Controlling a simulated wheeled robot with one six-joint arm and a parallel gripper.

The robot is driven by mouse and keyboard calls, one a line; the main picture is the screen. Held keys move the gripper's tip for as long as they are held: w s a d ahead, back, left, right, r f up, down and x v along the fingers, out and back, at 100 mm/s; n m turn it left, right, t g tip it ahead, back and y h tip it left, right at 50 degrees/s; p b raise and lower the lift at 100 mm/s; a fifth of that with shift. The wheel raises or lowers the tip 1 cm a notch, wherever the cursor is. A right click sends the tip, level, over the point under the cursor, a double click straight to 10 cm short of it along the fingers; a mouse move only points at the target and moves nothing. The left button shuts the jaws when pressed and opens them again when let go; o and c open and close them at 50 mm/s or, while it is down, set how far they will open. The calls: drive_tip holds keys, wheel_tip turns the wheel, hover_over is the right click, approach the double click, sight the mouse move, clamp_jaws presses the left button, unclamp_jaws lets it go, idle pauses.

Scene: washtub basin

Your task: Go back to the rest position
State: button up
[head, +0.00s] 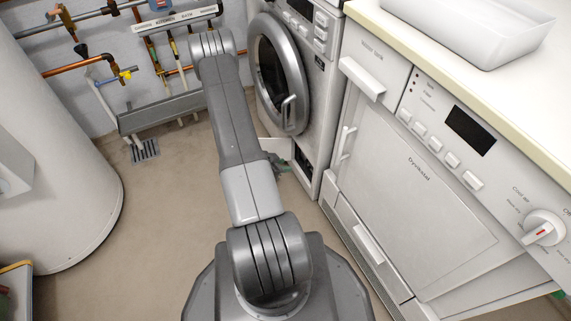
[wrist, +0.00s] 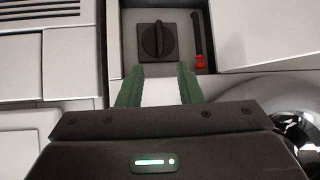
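My gripper shows in the wrist view (wrist: 158,82) with its two green fingers apart and nothing between them. Just past the fingertips is a black round knob (wrist: 157,41) with an upright grip bar, set in a small recess. It looks apart from the fingers, though the exact gap is hard to judge. In the head view my arm reaches forward, and a little of the green gripper (head: 281,164) shows low at the front of the washing machine (head: 318,80). The rest of the gripper is hidden behind my arm.
A black hose with a red end (wrist: 199,62) sits beside the knob. The washer's round door (head: 262,70) is at the back. A white appliance (head: 420,180) under a counter with a white basin (head: 470,30) stands right. A white tank (head: 45,150) stands left; the floor between is clear.

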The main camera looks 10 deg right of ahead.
drive_tip(key=shift+d+f, duration=0.1)
drive_tip(key=b+x, duration=0.4)
drive_tip(key=x, duration=0.9)
drive_tip(key=shift+d+b, duration=0.25)
drive_tip(key=shift+b, duration=0.15)
drive_tip(key=shift+w, duration=0.1)
